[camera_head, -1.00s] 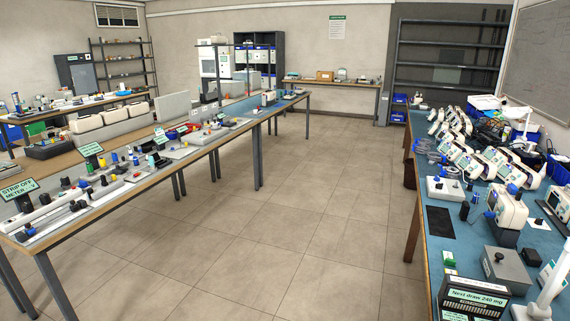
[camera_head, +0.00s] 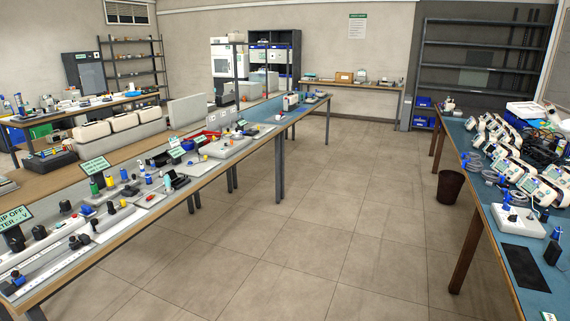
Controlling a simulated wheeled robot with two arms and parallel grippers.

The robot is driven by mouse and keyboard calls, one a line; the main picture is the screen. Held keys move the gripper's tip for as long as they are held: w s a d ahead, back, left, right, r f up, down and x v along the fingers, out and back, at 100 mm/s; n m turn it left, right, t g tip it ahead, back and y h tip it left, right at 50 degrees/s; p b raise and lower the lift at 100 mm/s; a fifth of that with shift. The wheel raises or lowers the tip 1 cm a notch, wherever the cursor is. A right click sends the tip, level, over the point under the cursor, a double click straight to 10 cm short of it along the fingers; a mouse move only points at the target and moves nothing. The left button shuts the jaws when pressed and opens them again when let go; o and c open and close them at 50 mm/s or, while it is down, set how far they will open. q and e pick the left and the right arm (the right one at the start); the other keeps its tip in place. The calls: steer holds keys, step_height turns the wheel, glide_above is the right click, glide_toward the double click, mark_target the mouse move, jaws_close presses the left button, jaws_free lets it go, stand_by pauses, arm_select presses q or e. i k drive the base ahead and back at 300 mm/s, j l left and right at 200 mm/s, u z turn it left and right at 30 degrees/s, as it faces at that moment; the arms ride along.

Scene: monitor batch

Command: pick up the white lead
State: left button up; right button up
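I cannot single out a white lead with certainty. Pale grey coiled leads (camera_head: 491,177) lie on the blue top of the right bench, in front of a row of white monitors (camera_head: 507,172). More pale cable (camera_head: 475,161) lies a little farther back along the same bench. These are too small to tell apart or to tell their exact colour. Neither of my grippers is in view.
The right bench (camera_head: 515,222) also bears a white box with knobs (camera_head: 518,220) and a black mat (camera_head: 525,268). A long cluttered bench (camera_head: 150,206) runs along the left. A dark bin (camera_head: 450,187) stands by the right bench. The tiled floor (camera_head: 300,240) between is clear.

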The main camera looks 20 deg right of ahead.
mark_target(518, 194)
steer(key=i+l+z, duration=0.15)
steer(key=i+z, duration=0.7)
steer(key=i+j+z, duration=0.2)
steer(key=i+z, duration=0.25)
steer(key=i, duration=0.1)
